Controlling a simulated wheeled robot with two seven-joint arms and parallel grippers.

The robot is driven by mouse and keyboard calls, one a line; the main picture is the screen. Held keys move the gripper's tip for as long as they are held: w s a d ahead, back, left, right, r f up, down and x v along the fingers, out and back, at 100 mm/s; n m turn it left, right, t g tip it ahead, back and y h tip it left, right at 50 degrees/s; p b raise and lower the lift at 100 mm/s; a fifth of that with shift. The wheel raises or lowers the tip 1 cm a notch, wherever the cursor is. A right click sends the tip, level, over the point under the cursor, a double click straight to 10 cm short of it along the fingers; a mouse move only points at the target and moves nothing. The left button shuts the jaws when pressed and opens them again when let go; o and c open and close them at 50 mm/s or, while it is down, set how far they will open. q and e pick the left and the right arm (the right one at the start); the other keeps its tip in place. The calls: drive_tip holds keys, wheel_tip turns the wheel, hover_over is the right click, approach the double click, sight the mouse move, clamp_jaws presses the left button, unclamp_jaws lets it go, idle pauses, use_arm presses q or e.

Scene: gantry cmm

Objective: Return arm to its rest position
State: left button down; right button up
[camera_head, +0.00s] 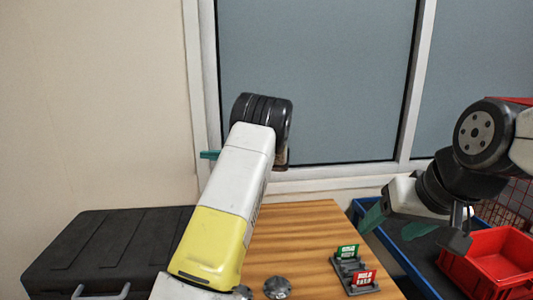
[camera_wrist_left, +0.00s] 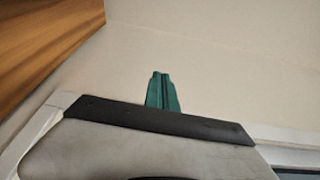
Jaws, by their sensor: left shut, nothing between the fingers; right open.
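My left arm rises from the bottom of the head view, white with a yellow section, and bends at a black joint in front of the window. My left gripper (camera_head: 209,154) shows only as a teal fingertip left of that arm; the rest is hidden behind it. In the left wrist view, its green fingers (camera_wrist_left: 162,92) are together with nothing between them, pointing at a bare wall. My right gripper (camera_head: 396,225) is open and empty at the right, with its teal fingers apart, above the blue-edged tray (camera_head: 410,272).
A black case (camera_head: 110,245) with a handle stands at the lower left. The wooden table (camera_head: 310,225) holds a grey stand with a green sign (camera_head: 347,251) and a red sign (camera_head: 363,278), and a grey round part (camera_head: 277,287). A red bin (camera_head: 495,262) is at the right.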

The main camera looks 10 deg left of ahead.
use_arm(q)
drive_tip(key=s+d+g+h, duration=0.1)
drive_tip(key=s+h, duration=0.8)
drive_tip(key=s, duration=0.7)
drive_tip(key=s+d+r+t+h, duration=0.3)
drive_tip(key=s+d+t+h, duration=0.3)
drive_tip(key=s+d+h, duration=0.5)
drive_tip(key=s+d, duration=0.8)
drive_tip(key=s, duration=0.1)
drive_tip(key=shift+d+t, duration=0.25)
drive_tip(key=shift+t, duration=0.05)
